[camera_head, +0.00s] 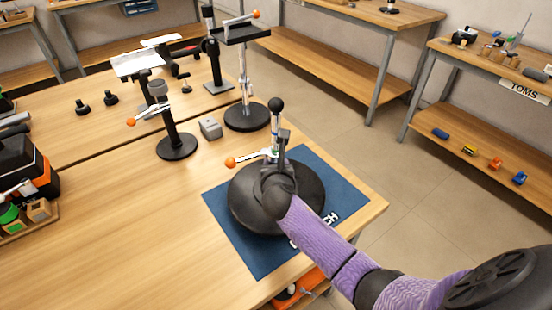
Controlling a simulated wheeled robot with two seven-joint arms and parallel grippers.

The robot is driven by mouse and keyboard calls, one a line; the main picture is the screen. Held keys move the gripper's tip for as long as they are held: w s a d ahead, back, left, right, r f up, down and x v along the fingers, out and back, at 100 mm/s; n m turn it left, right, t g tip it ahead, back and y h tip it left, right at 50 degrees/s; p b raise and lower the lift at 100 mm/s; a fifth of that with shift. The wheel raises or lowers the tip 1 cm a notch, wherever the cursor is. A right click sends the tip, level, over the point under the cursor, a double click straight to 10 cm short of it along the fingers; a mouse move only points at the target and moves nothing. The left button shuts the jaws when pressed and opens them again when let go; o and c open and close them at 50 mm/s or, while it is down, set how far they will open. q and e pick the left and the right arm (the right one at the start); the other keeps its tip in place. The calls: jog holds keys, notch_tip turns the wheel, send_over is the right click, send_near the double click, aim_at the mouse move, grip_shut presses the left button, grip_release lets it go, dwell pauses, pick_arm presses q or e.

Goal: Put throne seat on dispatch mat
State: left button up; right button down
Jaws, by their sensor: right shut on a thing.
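A blue mat (320,170) with white markings lies at the near right corner of the wooden table. A black, round, disc-shaped piece (245,210), which I take for the throne seat, is over the mat. An upright post with a black ball on top and an orange-tipped lever (232,162) shows above it. My right gripper (276,160) is shut on this piece near the post; my wrist hides the grip and the middle of the disc. I cannot tell whether the disc touches the mat. My left gripper is out of view.
A black stand with an orange-tipped lever (177,146), a grey block (210,128) and a taller stand (246,116) are beyond the mat. A dark orange-trimmed case (25,165) stands at the left. The table between case and mat is clear.

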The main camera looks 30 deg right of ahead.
jog(key=shift+r, duration=0.2)
jog(key=shift+f, duration=0.1)
jog(key=shift+c, duration=1)
grip_release()
jog(key=p+v, duration=0.5)
jog(key=v, duration=0.7)
